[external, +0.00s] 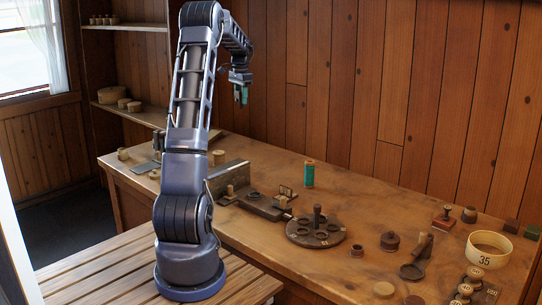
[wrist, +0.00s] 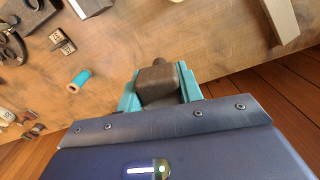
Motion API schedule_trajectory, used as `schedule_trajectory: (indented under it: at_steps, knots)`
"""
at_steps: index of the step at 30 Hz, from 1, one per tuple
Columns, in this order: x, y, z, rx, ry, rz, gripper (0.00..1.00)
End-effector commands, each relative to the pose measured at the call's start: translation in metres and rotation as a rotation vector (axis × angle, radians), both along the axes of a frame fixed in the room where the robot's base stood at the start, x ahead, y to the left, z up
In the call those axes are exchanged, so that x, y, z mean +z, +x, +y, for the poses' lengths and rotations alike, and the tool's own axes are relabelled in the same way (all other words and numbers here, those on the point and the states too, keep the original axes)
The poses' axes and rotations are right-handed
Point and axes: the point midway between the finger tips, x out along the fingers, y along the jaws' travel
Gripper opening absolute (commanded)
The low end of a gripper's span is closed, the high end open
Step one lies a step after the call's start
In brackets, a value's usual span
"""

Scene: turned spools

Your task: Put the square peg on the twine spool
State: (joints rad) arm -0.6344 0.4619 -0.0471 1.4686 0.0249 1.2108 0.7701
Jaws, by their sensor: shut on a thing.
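The twine spool (external: 310,175), wrapped in teal, stands upright near the back of the table in the external view. In the wrist view the spool (wrist: 78,81) is left of my gripper and apart from it. My gripper (external: 241,95) is high above the table, left of the spool in the external view. In the wrist view its teal fingers are shut on the square peg (wrist: 157,83), a dark brown square-sided block with a small round end. The fingers cover the peg's sides. I cannot make the peg out clearly in the external view.
A round dark holder (external: 315,240) with an upright post stands in front of the spool. A dark fixture (external: 262,207) and a small block (external: 285,193) are left of it. A bowl marked 35 (external: 488,250) is far right.

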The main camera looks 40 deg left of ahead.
Motion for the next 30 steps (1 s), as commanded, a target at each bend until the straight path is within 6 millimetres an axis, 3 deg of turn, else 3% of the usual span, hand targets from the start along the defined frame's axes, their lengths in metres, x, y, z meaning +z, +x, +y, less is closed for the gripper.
schedule_trajectory:
  at_steps: [1, 6, 14, 30]
  knots:
    - [0.002, -0.014, 0.017, 0.037, 0.001, -0.001, 0.14]
    - [0.006, -0.048, 0.056, 0.131, 0.001, -0.001, 0.14]
    - [0.002, -0.070, 0.078, 0.187, -0.001, 0.000, 0.14]
    - [-0.109, -0.071, 0.077, 0.187, -0.003, 0.001, 0.14]
